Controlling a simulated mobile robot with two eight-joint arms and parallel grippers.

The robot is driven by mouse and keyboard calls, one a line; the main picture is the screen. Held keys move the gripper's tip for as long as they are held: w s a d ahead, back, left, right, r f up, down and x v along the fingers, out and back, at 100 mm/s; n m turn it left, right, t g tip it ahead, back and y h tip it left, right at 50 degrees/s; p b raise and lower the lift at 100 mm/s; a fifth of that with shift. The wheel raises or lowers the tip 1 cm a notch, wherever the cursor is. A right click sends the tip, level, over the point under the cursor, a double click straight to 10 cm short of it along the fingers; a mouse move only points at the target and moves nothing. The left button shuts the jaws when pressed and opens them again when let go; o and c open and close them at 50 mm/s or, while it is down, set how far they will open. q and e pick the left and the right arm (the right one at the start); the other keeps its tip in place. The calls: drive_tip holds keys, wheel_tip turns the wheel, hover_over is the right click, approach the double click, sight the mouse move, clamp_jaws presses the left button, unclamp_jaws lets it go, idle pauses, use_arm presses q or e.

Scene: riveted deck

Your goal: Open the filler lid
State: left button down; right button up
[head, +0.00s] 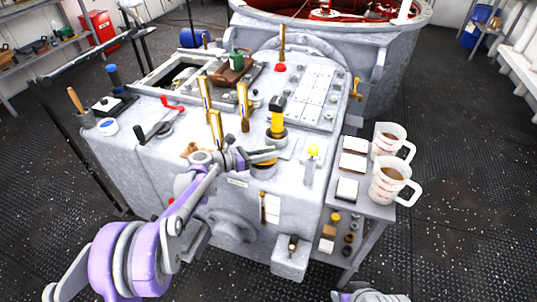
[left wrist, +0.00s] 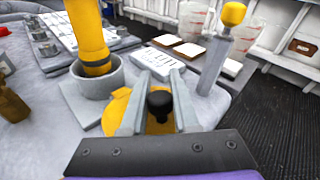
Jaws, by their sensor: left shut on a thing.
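The filler lid (head: 264,162) is a yellow disc near the front edge of the grey machine top, partly hidden behind my gripper in the head view. In the left wrist view the yellow lid (left wrist: 117,106) lies under and between my fingers, with a black knob (left wrist: 159,102) on it. My left gripper (head: 248,158) reaches it from the front left. In the left wrist view its two fingers (left wrist: 158,108) stand on either side of the knob, shut on it. The lid appears to lie flat. Only a sliver of my right arm shows at the bottom edge of the head view.
Close behind the lid stands a yellow and black post in a grey cup (head: 277,132). A yellow-topped grey lever (head: 311,160) stands to its right. Brass-coloured levers (head: 215,130) rise to the left. Two measuring jugs (head: 391,181) stand on the right side shelf.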

use_arm(q)
drive_tip(key=shift+w+d+r+n+g+y+p, duration=0.25)
drive_tip(key=shift+w+r+n+g+y+p, duration=0.5)
drive_tip(key=shift+n+g+y, duration=0.4)
drive_tip(key=shift+w+r, duration=0.1)
drive_tip(key=shift+r, duration=0.05)
drive_tip(key=c, duration=0.7)
unclamp_jaws()
drive_tip(key=shift+o, duration=0.2)
drive_tip(key=shift+a, duration=0.1)
drive_tip(key=v, duration=1)
drive_tip(key=shift+a+r+p, duration=0.25)
drive_tip(key=shift+p, duration=0.1)
